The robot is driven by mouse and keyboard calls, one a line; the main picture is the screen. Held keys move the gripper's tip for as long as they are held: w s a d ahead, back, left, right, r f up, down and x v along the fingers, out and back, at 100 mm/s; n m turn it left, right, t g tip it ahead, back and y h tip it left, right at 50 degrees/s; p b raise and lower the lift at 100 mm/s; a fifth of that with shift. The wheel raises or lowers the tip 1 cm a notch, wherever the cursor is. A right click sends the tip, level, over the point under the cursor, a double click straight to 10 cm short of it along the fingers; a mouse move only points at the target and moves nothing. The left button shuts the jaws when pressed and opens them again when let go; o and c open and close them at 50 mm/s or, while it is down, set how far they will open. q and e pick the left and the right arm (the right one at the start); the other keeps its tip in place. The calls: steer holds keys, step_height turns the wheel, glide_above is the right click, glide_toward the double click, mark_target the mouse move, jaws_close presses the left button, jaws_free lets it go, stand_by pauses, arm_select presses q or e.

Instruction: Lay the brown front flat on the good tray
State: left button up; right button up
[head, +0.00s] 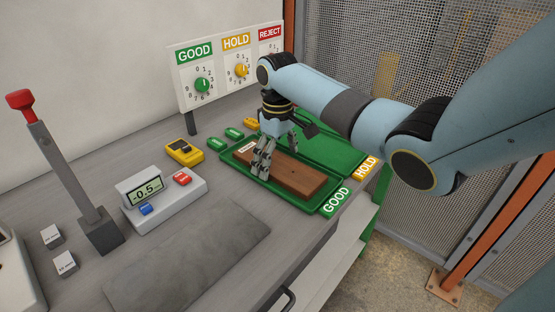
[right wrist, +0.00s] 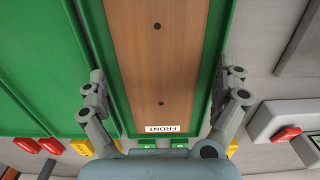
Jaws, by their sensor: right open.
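The brown front (head: 300,177) lies flat in the green good tray (head: 287,199), within its rim. It also shows in the right wrist view (right wrist: 157,60), with two dark holes and a white "FRONT" label at its near end. My right gripper (head: 277,158) is over the label end of the board. Its fingers are spread wide, one on each side of the board, and hold nothing. In the right wrist view a gap shows between each finger and the board. My left gripper is not in view.
The green hold tray (head: 333,151) lies right behind the good tray. A sign panel with dials (head: 210,75) stands at the back. A yellow device (head: 184,151), a grey display box (head: 166,202) and a red-knobbed lever (head: 62,165) stand to the left. A grey mat (head: 190,265) lies in front.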

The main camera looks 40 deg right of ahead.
step_height(320, 180, up, 11)
steer(key=shift+r, duration=0.15)
stand_by(0.7)
